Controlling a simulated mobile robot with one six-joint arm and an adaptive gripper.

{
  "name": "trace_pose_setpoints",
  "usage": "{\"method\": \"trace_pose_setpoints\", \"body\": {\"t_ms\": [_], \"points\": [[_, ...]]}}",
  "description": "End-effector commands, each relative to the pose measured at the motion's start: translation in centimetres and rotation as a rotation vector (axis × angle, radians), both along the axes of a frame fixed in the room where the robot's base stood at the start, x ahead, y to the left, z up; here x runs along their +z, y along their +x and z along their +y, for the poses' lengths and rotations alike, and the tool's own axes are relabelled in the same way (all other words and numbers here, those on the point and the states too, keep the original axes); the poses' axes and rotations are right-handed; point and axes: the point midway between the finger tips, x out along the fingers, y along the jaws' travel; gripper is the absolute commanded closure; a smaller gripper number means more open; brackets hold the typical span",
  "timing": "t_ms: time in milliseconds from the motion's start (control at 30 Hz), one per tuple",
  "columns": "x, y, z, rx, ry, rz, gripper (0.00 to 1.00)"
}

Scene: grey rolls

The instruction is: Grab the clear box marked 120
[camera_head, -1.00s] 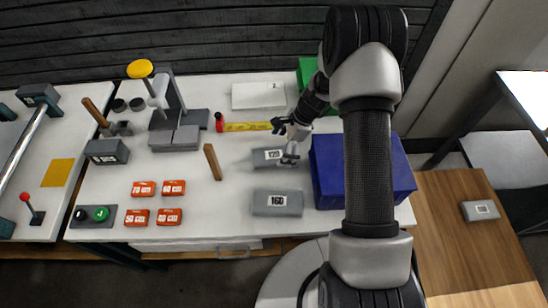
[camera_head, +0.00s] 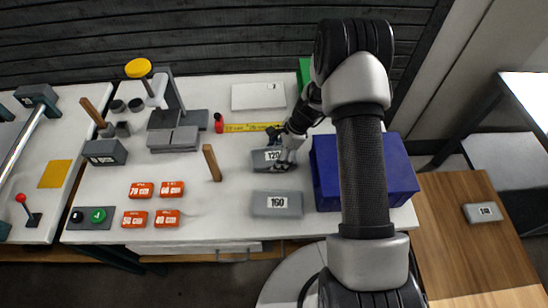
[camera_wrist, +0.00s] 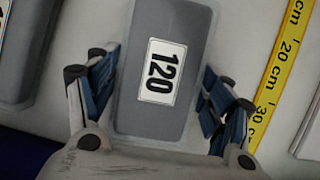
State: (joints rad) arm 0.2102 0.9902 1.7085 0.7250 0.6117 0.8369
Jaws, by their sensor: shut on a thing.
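The clear grey box marked 120 (camera_head: 263,163) lies on the white table, beside the blue bin. In the wrist view the box (camera_wrist: 190,35) runs up the picture, its white label facing me. My gripper (camera_head: 285,158) is at the box's right end in the head view. In the wrist view my gripper (camera_wrist: 161,92) has a blue-padded finger on each side of the box and is shut on it. The arm hides part of that end in the head view. I cannot tell any lift off the table.
A similar box marked 160 (camera_head: 265,208) lies just in front. The blue bin (camera_head: 395,175) stands close on the right. A yellow ruler (camera_head: 240,128) lies behind. A wooden bar (camera_head: 212,163) and several orange boxes (camera_head: 138,219) are to the left.

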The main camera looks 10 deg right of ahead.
Motion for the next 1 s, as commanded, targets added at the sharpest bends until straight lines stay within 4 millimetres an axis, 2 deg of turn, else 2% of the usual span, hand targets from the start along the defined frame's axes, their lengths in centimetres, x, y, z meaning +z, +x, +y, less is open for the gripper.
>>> {"method": "trace_pose_setpoints", "body": {"t_ms": [267,533,667,867,1000], "points": [[0.0,0.0,0.0,0.000,0.000,0.000,0.55],[0.2,0.0,0.0,0.000,0.000,-0.001,0.55],[1.1,0.0,0.0,0.000,0.000,-0.001,0.55],[4.6,0.1,0.0,0.000,0.000,-0.004,0.55],[8.6,0.1,0.0,0.000,-0.001,-0.005,0.55]]}}
